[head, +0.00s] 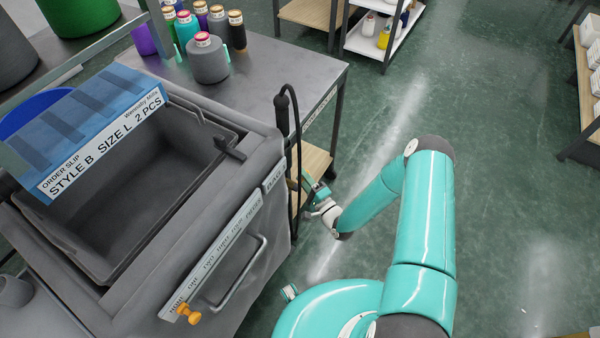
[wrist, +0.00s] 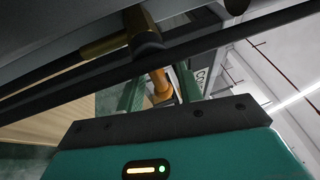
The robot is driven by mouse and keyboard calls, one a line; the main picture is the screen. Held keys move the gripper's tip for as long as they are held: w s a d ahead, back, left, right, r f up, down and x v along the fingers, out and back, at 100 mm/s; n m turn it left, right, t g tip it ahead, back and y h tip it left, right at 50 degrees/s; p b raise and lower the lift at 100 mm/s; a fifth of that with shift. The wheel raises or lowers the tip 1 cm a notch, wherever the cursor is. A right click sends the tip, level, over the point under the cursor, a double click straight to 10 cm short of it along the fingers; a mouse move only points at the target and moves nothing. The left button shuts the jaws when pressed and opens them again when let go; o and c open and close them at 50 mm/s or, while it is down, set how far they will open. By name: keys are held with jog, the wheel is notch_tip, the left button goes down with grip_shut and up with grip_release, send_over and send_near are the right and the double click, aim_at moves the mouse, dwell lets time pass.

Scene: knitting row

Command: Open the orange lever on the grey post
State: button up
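My gripper (wrist: 160,71) shows in the wrist view with its two green fingers apart. An orange piece (wrist: 160,86), which looks like the lever, stands between the fingers. I see no clear grip on it, and cannot tell if a finger touches it. Its upper end meets a dark rounded part below a brass-coloured fitting (wrist: 108,46). In the head view my gripper (head: 308,187) is low beside the right side of the grey basin unit, by a dark upright post with a hose (head: 284,110). The lever is not clearly visible there.
The grey basin unit (head: 262,150) has a labelled rail (head: 232,232) with an orange knob (head: 187,313) and a handle (head: 240,275) on its front. A grey table (head: 275,72) with thread cones (head: 208,60) stands behind. Green floor (head: 500,200) at right is clear.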

jog(key=shift+x, duration=1.25)
grip_shut()
